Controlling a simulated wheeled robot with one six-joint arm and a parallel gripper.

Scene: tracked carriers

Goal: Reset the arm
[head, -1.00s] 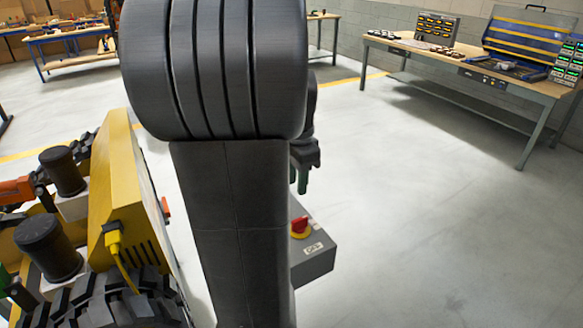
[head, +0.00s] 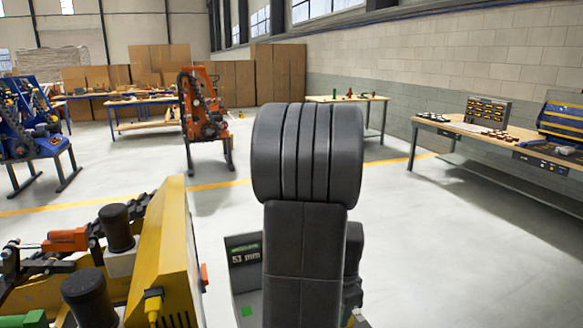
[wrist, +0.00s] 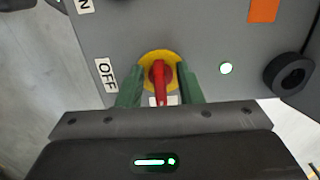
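My gripper (wrist: 160,84) shows in the wrist view, its two green fingers apart on either side of a red switch handle (wrist: 160,82). Gaps show between the handle and the fingers. The handle sits on a yellow disc (wrist: 147,62) on a grey panel (wrist: 205,38) and points towards the gripper body. An OFF label (wrist: 105,75) is left of the disc, and a partly cut-off label ending in N (wrist: 84,6) is above. In the head view my arm covers the switch and most of the gripper.
A yellow tracked carrier (head: 165,255) stands at left, with a grey box with a 53 mm display (head: 246,258) near my arm. An orange machine (head: 203,115) and a workbench (head: 480,140) stand farther off. The floor at right is clear.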

